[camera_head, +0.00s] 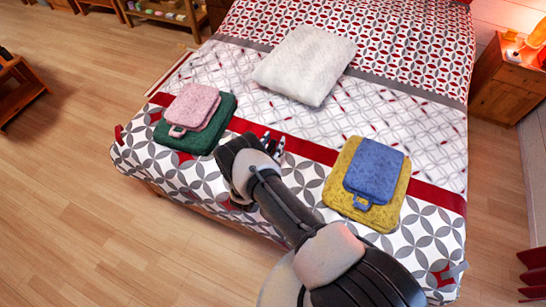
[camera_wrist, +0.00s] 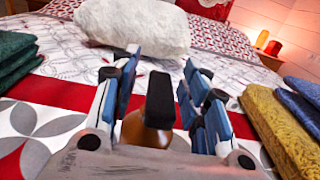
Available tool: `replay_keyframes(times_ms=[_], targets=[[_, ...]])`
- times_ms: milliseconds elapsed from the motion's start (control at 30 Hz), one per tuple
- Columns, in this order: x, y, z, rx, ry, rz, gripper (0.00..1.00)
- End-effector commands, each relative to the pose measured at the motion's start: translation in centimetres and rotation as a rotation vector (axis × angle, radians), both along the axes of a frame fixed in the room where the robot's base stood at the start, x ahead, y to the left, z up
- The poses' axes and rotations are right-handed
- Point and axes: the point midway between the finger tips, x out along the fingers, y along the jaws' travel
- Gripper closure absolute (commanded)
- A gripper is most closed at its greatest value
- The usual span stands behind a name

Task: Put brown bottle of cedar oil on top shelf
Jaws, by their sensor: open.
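The brown bottle (camera_wrist: 143,131) shows in the wrist view, amber with a black cap (camera_wrist: 160,98). It stands on the bed between the spread fingers of my gripper (camera_wrist: 165,95); I cannot tell whether either finger touches it. My gripper is open, with blue-lined fingers on both sides of the bottle. In the head view my gripper (camera_head: 272,145) is over the bed's patterned cover, and my arm hides the bottle there. A wooden shelf unit (camera_head: 160,16) with small items stands at the top left of the head view; I cannot tell its levels clearly.
On the bed (camera_head: 330,140) lie a pink pad (camera_head: 192,105) on a green one (camera_head: 228,108), a blue pad (camera_head: 373,170) on a yellow one (camera_head: 338,190), and a white pillow (camera_head: 305,65). A nightstand (camera_head: 505,85) is at right. Wooden floor (camera_head: 75,200) is clear at left.

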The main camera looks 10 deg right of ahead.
Motion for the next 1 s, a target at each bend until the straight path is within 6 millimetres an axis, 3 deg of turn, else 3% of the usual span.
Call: replay_keyframes(times_ms=[167,800,1000], targets=[[0.01,0.00,0.05,0.000,0.000,0.000,0.58],[-0.04,0.02,0.02,0.000,0.000,0.000,1.00],[-0.04,0.01,0.02,0.000,0.000,-0.001,1.00]])
